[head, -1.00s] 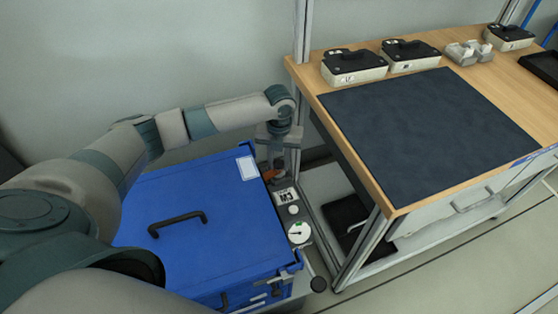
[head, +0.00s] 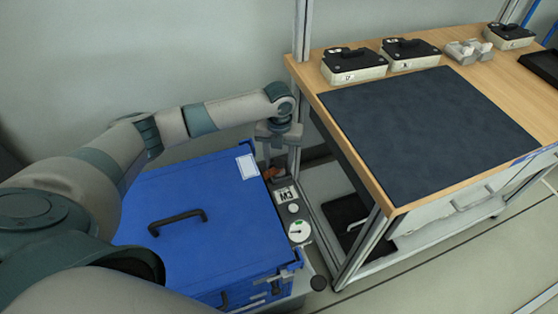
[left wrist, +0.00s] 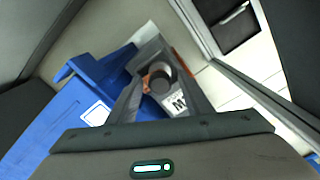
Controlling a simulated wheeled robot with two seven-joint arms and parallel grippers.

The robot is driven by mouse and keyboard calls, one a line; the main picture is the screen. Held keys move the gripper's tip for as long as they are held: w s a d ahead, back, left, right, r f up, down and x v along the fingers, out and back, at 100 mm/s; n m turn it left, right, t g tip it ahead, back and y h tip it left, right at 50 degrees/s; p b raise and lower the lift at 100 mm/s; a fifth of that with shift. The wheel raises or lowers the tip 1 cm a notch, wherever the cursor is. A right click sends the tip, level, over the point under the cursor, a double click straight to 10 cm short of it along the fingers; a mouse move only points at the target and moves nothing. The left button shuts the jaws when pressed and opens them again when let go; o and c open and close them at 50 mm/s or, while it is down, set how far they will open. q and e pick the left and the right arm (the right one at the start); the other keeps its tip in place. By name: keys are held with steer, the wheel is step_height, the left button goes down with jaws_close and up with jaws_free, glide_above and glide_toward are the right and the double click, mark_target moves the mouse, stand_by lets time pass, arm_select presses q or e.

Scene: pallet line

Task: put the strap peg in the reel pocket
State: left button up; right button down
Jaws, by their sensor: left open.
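My left gripper (head: 273,160) points down over a narrow grey ledge beside the blue case; it is open. In the left wrist view a dark round-topped peg, likely the strap peg (left wrist: 160,78), shows between the two fingers (left wrist: 161,88), with orange beside it. I cannot tell whether the fingers touch it. In the head view only an orange bit (head: 269,174) shows below the gripper. I cannot make out the reel pocket for certain. My right gripper is not in view.
The blue case (head: 205,240) with a black handle is left of the ledge. A white dial (head: 299,231) and a lettered label (head: 286,195) sit on the ledge. A metal post and the wooden table with a dark mat (head: 425,135) stand close on the right.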

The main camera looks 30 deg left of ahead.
mark_target(279, 161)
arm_select(q)
step_height(279, 161, up, 12)
steer(key=b, duration=0.1)
steer(key=shift+f, duration=0.25)
stand_by(0.6)
